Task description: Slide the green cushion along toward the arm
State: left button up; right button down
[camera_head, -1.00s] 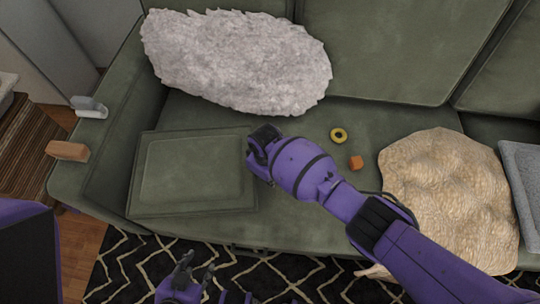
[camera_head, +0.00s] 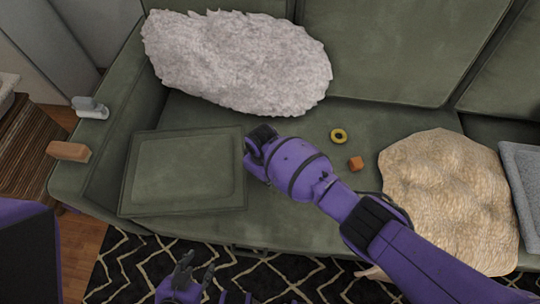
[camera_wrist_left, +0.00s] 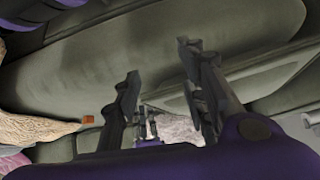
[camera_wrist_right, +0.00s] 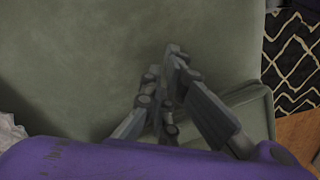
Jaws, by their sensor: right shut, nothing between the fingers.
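The flat green cushion (camera_head: 185,172) lies on the sofa seat at the left, close to the sofa's left arm (camera_head: 108,130). A narrow strip of seat shows between them. My right gripper (camera_head: 252,150) is at the cushion's right edge, shut and empty, apparently touching it; the exact contact is hidden. In the right wrist view the closed fingers (camera_wrist_right: 172,62) are over green fabric, with the cushion's edge (camera_wrist_right: 250,100) behind them. My left gripper (camera_head: 196,268) is open and empty in front of the sofa, over the patterned rug. Its spread fingers also show in the left wrist view (camera_wrist_left: 160,75).
A fluffy grey pillow (camera_head: 238,62) leans on the backrest behind the cushion. A yellow ring (camera_head: 338,135), an orange cube (camera_head: 356,163) and a beige throw (camera_head: 450,195) lie to the right.

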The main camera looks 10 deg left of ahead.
pick_arm(q)
jog(key=shift+w+r, duration=0.15)
jog(key=shift+r, duration=0.1)
pick_arm(e)
jog(key=shift+d, duration=0.15)
